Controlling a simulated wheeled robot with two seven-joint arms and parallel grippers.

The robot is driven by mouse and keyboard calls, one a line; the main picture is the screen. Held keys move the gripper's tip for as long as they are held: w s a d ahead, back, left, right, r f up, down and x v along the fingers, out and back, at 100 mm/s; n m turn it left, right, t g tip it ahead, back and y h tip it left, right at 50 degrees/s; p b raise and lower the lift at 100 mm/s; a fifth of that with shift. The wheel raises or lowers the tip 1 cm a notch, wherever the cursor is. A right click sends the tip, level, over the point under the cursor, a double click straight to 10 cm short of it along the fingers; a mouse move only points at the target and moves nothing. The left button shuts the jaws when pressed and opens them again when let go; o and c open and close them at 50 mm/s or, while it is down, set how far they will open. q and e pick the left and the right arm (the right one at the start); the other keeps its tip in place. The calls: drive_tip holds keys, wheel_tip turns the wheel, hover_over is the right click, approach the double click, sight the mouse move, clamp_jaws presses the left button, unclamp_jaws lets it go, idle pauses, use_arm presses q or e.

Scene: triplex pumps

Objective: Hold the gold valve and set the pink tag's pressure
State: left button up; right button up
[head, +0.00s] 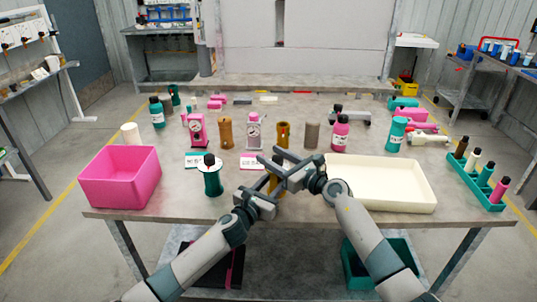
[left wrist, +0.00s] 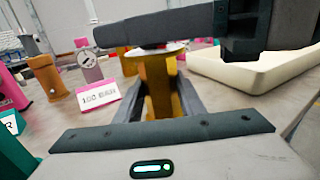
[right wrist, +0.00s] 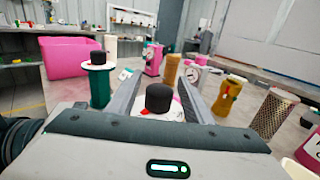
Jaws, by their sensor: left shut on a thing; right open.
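The gold valve (left wrist: 160,85) stands upright between the fingers of my left gripper (left wrist: 158,105), which is shut on its body. It shows as a small gold strip in the head view (head: 272,186). Its black knob (right wrist: 159,97) and white dial with a red mark (right wrist: 146,113) sit between the spread fingers of my right gripper (right wrist: 160,78). That gripper is open, with clear gaps beside the knob. The pink-lettered tag (left wrist: 99,95) seems to read 100 BAR and stands on the table behind the valve. In the left wrist view a right finger hides the knob.
A teal valve (head: 212,178) stands left, near a pink bin (head: 120,178). A cream tray (head: 385,200) lies right, beside a teal rack (head: 462,178). Pumps with gauges (head: 254,132), a gold cylinder (head: 283,135) and bottles stand behind. A teal-lettered tag (head: 194,161) is left.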

drive_tip(key=shift+x, duration=1)
drive_tip(key=c, duration=1.1)
drive_tip(key=shift+s+f+n+g, duration=0.1)
drive_tip(key=shift+f+n+g, duration=0.05)
drive_tip(key=shift+n+g, duration=0.2)
drive_tip(key=shift+s+a+n+g+y, duration=0.15)
drive_tip(key=shift+s+n+g+y, duration=0.05)
drive_tip(key=shift+n+g+y, duration=0.8)
drive_tip(key=shift+s+a+n+g+y, duration=0.15)
drive_tip(key=shift+n+g+y, duration=0.3)
drive_tip(key=shift+g, duration=0.45)
drive_tip(key=shift+s+n+g+y, duration=0.2)
drive_tip(key=shift+n+g+y, duration=0.15)
drive_tip(key=shift+n+g, duration=0.45)
drive_tip(key=shift+s+a+n+g+y, duration=0.1)
drive_tip(key=shift+s+n+g+y, duration=0.2)
drive_tip(key=shift+g, duration=0.75)
